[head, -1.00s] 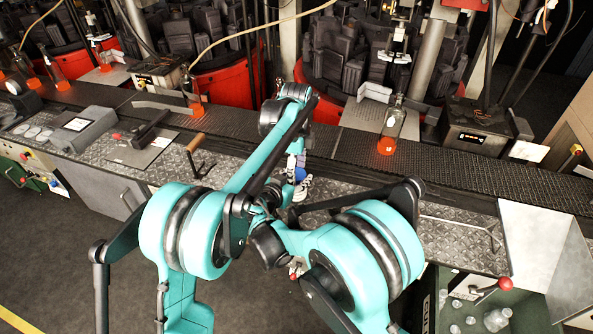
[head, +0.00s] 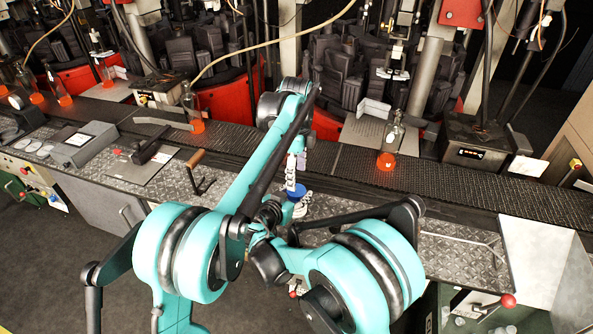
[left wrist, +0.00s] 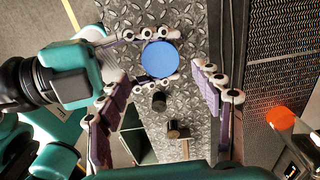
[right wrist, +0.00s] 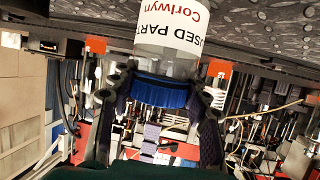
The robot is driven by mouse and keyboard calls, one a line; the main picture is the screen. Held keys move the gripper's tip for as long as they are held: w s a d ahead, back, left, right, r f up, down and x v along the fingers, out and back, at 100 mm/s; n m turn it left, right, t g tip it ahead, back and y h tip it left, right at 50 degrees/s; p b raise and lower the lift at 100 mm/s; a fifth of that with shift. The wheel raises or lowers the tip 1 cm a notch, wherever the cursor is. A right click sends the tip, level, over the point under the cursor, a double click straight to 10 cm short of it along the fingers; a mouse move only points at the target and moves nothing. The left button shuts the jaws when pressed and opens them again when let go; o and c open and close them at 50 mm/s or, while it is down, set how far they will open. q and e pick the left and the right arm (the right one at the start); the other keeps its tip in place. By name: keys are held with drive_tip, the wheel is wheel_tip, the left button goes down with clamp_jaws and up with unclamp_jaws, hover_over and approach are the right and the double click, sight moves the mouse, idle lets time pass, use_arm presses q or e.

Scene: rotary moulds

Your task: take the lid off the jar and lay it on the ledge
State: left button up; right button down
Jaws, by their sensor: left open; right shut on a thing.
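The jar (right wrist: 170,45) is clear, with a white printed label and a blue lid (right wrist: 160,92). In the left wrist view the lid (left wrist: 160,60) is a blue disc seen from above. My right gripper (right wrist: 160,84) is shut on the jar near its neck, with fingers on both sides close to the lid. My left gripper (left wrist: 164,88) is open above the lid, its fingers spread wide and apart from it. In the head view the lid (head: 298,191) is small and partly hidden. The ledge (head: 335,205) is patterned metal plate; whether the jar touches it is unclear.
A dark conveyor (head: 330,168) runs behind the ledge, with a glowing bottle (head: 387,160) on it. Bare ledge shows right of my grippers.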

use_arm(q)
wheel_tip(320, 180, down, 6)
drive_tip(key=shift+r, duration=0.1)
use_arm(e)
drive_tip(key=shift+f, duration=0.1)
use_arm(q)
drive_tip(key=c, duration=1.2)
drive_tip(key=o, duration=1.2)
drive_tip(key=shift+o, duration=0.2)
